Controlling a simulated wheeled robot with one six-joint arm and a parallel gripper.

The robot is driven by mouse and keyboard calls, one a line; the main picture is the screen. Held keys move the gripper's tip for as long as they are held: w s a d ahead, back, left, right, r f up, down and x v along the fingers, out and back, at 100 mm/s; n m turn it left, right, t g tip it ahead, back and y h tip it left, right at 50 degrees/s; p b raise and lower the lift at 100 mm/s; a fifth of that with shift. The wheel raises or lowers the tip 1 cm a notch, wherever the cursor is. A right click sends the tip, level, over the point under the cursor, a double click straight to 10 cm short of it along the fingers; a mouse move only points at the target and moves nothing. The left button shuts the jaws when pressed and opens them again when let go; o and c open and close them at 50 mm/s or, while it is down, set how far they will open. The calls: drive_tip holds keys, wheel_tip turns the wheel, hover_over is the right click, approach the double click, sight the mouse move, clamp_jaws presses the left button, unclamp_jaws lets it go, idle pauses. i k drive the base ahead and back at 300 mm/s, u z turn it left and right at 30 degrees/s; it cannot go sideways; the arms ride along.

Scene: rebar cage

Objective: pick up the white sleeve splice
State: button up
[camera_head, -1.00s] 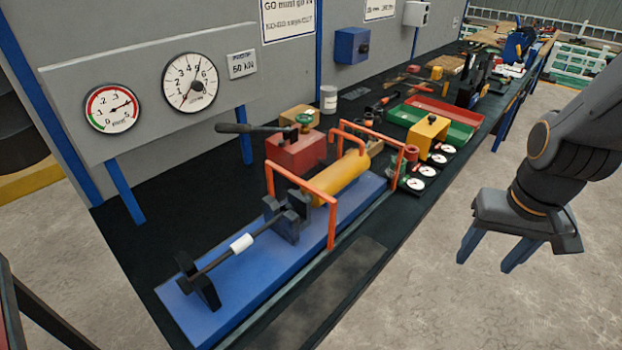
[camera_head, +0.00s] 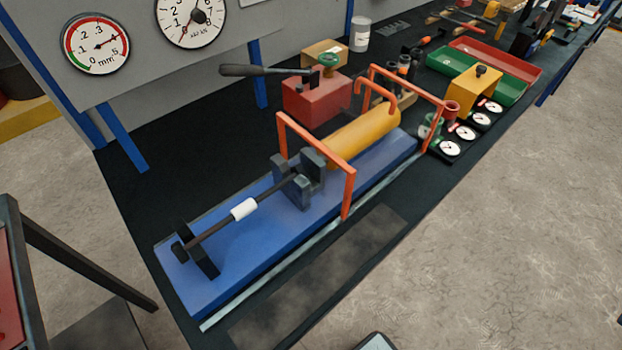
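The white sleeve splice (camera_head: 244,208) is a short white cylinder around a dark bar (camera_head: 213,230). The bar runs between a black end bracket (camera_head: 206,259) and dark grey jaw blocks (camera_head: 307,176) on a blue base plate (camera_head: 245,255). The splice sits above the plate, apart from it, and nothing covers it from this side. My gripper is out of this view. A small grey and black piece at the bottom edge, right of centre, is cut off, and I cannot tell what it is.
An orange guard frame (camera_head: 347,192) stands just right of the jaws, over a yellow cylinder (camera_head: 365,133). A red pump (camera_head: 315,101) with a long dark lever stands behind. Dial gauges (camera_head: 449,148) and a green tray (camera_head: 447,66) lie farther right. The bench's front strip is clear.

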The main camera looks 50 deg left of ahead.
sight(247, 207)
drive_tip(key=z, duration=0.4)
drive_tip(key=i, duration=0.65)
drive_tip(key=u, duration=3.2)
drive_tip(key=i, duration=0.5)
drive_tip(key=z, duration=0.1)
